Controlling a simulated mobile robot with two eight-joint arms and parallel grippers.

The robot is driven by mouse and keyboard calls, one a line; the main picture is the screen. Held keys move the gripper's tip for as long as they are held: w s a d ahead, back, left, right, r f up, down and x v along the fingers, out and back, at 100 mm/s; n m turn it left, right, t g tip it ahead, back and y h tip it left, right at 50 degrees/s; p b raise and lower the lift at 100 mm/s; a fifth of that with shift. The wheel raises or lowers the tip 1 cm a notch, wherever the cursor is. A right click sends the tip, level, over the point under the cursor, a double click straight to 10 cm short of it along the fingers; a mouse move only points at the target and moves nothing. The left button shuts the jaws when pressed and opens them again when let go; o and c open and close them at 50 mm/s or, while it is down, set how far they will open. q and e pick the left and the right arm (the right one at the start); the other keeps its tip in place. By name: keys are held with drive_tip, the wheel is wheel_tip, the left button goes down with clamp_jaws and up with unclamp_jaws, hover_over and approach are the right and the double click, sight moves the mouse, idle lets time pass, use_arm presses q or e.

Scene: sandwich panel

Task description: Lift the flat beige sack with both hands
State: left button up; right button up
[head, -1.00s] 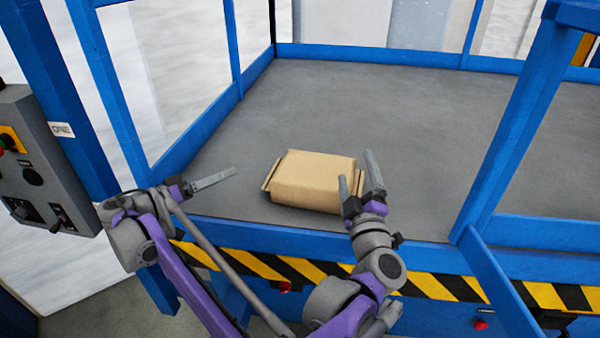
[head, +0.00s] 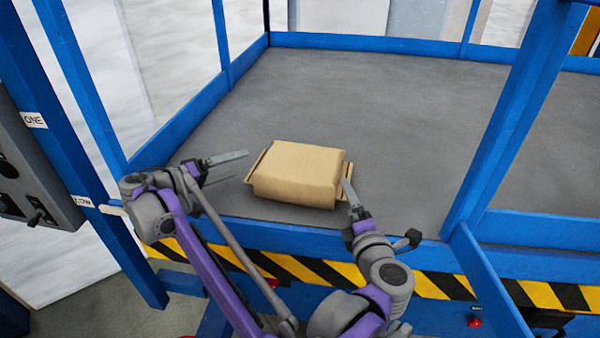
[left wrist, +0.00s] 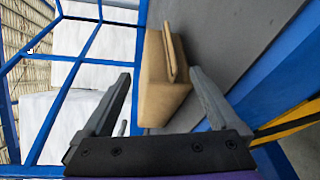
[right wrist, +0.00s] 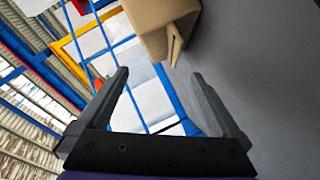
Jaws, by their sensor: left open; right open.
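The flat beige sack (head: 297,172) lies on the grey platform floor near its front edge, with a folded flap at its left and right ends. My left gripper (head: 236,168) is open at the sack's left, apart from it. In the left wrist view the sack (left wrist: 158,85) shows ahead, beyond the fingertips (left wrist: 160,75). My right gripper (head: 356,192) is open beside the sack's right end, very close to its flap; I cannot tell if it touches. In the right wrist view the sack (right wrist: 158,22) is ahead of the open, empty fingers (right wrist: 160,78).
The grey floor (head: 390,110) behind the sack is clear. A blue front edge beam (head: 250,232) with yellow-black stripes runs before it. A blue post (head: 512,130) stands at right, and a grey control box (head: 25,175) at far left.

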sight(339, 176)
use_arm(q)
drive_tip(key=w, duration=0.3)
drive_tip(key=w+f, duration=0.1)
drive_tip(key=w, duration=0.3)
drive_tip(key=w+a, duration=0.1)
drive_tip(key=w, duration=0.2)
drive_tip(key=shift+w+a+f, duration=0.1)
drive_tip(key=shift+w+f, duration=0.15)
drive_tip(key=shift+w, duration=0.05)
use_arm(e)
drive_tip(key=x, duration=1)
drive_tip(key=shift+w+d+f, duration=0.1)
drive_tip(key=shift+w+d, duration=0.15)
drive_tip(key=shift+d, duration=0.05)
use_arm(q)
clamp_jaws()
use_arm(e)
clamp_jaws()
